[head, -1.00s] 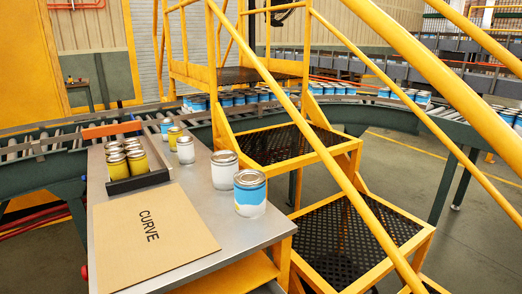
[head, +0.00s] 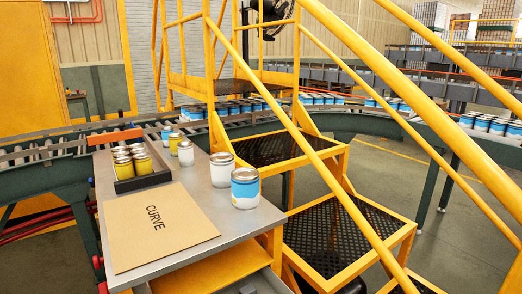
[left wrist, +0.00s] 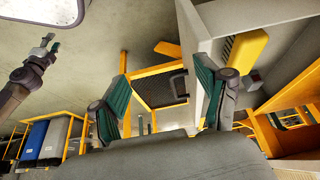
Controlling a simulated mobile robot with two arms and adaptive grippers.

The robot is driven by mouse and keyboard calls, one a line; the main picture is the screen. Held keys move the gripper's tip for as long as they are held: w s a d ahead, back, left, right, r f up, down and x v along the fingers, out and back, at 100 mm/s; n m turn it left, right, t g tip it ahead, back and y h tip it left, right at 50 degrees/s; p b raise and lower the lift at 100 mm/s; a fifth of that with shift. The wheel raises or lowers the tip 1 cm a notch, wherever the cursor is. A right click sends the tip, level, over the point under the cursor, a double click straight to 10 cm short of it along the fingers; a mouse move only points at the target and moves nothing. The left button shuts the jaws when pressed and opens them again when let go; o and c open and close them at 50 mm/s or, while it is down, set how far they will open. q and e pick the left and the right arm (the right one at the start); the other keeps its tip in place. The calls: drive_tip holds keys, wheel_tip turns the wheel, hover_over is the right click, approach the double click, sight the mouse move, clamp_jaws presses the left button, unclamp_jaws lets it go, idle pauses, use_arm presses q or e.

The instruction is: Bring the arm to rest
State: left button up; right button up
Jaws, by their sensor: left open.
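My left gripper (left wrist: 160,112) shows in the left wrist view, with its two green-padded fingers spread wide apart and nothing between them. Neither of my grippers shows in the head view. A dark gripper-like hand (left wrist: 42,60) on an arm shows at the left of the left wrist view; I cannot tell its state clearly.
A metal table (head: 205,205) holds a cardboard sheet marked CURVE (head: 155,238), a black tray (head: 145,182) of cans and several loose cans, including a blue-and-white can (head: 245,190). Yellow steps (head: 345,232) stand beside it. A roller conveyor (head: 350,122) carrying cans curves behind.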

use_arm(q)
drive_tip(key=s+a+f+n+y, duration=0.1)
drive_tip(key=s+a+n+y, duration=0.1)
drive_tip(key=s+a+n, duration=0.4)
drive_tip(key=s+a+f+n+y, duration=0.1)
drive_tip(key=s+n+y, duration=0.15)
drive_tip(key=s, duration=0.55)
wheel_tip(320, 180, down, 26)
drive_tip(key=s+p, duration=0.1)
drive_tip(key=s, duration=0.2)
drive_tip(key=s+a+f+g+p, duration=0.1)
drive_tip(key=s+a+f, duration=0.2)
drive_tip(key=s+f, duration=1)
drive_tip(key=shift+s+g, duration=0.4)
drive_tip(key=shift+s, duration=0.75)
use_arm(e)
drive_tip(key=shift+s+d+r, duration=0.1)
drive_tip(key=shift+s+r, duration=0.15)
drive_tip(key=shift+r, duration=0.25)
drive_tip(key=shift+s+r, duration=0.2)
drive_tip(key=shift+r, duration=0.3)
use_arm(q)
drive_tip(key=shift+h, duration=0.25)
